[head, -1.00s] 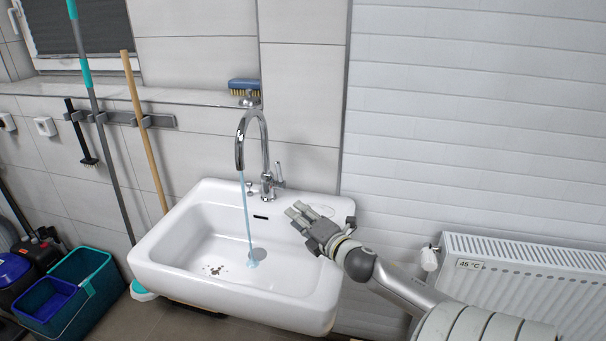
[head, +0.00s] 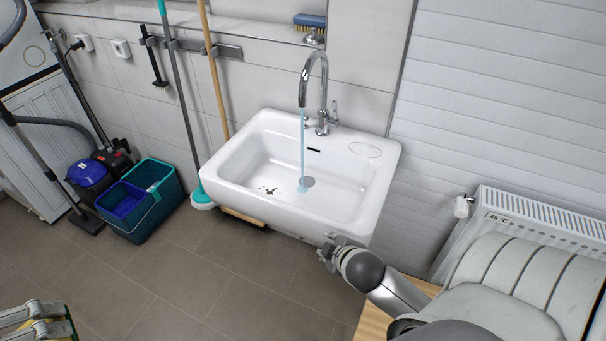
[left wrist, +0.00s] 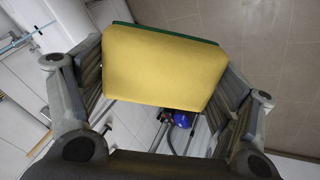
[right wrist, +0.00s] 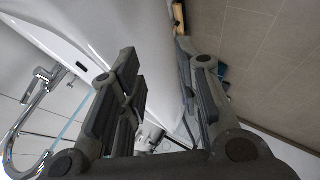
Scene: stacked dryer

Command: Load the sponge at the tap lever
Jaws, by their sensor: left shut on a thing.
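My left gripper (head: 38,322) is at the bottom left of the head view. It is shut on a yellow sponge with a green layer (left wrist: 163,68), which fills the middle of the left wrist view between the fingers. In the head view, only a strip of the sponge shows. The tap lever (head: 334,109) is upright at the right of the chrome tap (head: 315,62), behind the basin, well away from the sponge. Blue water runs from the spout. My right gripper (head: 326,254) is open and empty, near the basin's front right edge.
The white sink (head: 225,185) has dark specks inside and a bare right ledge. A brush (head: 310,22) is on the shelf above. A teal bucket (head: 150,215) and mop stand left. A radiator (head: 540,215) is right. The tiled floor in front is clear.

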